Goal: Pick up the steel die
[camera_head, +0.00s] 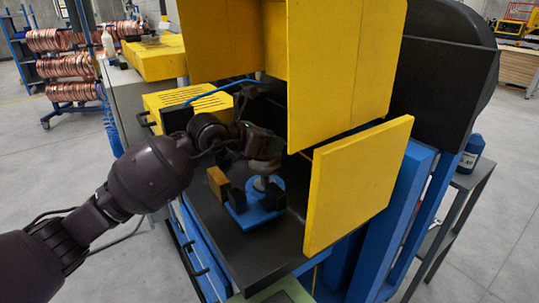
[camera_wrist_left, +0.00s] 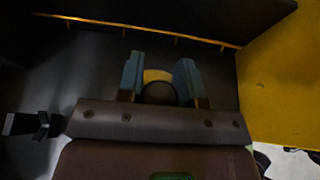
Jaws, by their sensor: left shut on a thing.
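My left gripper (camera_head: 266,158) reaches into the yellow machine, above a blue fixture (camera_head: 262,212) on the dark bed. In the left wrist view its two blue-grey fingers (camera_wrist_left: 160,85) are shut on a dark round piece (camera_wrist_left: 159,95), which I take for the steel die. A yellow arc shows just beyond it between the fingertips. My right gripper is not in view.
A yellow guard panel (camera_head: 357,184) stands close on the right, and a larger yellow panel (camera_head: 340,70) hangs above. A yellow block (camera_head: 218,184) and black blocks (camera_head: 237,200) sit around the fixture. The front of the dark bed (camera_head: 262,265) is clear.

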